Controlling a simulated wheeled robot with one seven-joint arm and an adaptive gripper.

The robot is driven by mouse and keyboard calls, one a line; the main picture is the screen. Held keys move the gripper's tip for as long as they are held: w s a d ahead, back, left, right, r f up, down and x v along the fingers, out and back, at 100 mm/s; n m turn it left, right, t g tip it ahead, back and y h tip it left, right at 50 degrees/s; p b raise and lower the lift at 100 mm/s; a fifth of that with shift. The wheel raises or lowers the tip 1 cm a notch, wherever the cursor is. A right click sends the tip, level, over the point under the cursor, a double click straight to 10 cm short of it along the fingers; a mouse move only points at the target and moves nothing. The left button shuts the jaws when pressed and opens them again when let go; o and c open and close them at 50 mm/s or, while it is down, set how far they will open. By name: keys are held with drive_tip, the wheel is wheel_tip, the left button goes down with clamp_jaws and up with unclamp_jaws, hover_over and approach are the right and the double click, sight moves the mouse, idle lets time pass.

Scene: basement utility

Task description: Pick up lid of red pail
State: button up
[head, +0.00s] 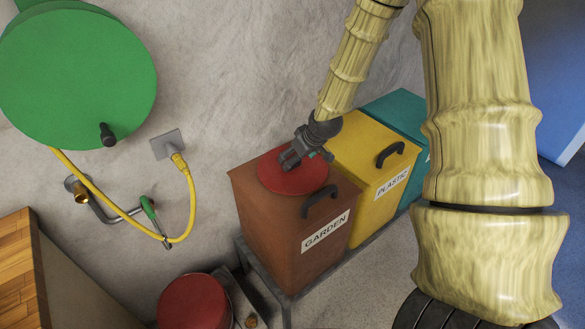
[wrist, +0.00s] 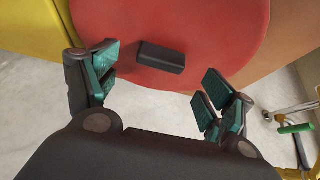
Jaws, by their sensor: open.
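A round red lid (head: 298,181) lies on top of the brown bin labelled GARDEN. In the wrist view the lid (wrist: 225,35) fills the upper middle and has a small dark block handle (wrist: 161,57). My gripper (head: 290,160) is over the lid, with its fingers pointing toward it. In the wrist view my gripper (wrist: 160,75) is open, with one finger on each side of the handle and clear space between. A red round pail (head: 193,302) stands low at the bottom of the head view, partly cut off.
The brown bin (head: 285,240) stands in a row with a yellow PLASTIC bin (head: 365,150) and a teal bin (head: 400,110) on a grey stand. A green tank (head: 75,70), yellow hose (head: 192,205) and tap are on the wall at left. A wooden-topped unit (head: 15,265) is lower left.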

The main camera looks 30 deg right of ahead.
drive_tip(key=shift+x, duration=1.65)
drive_tip(key=c, duration=1.1)
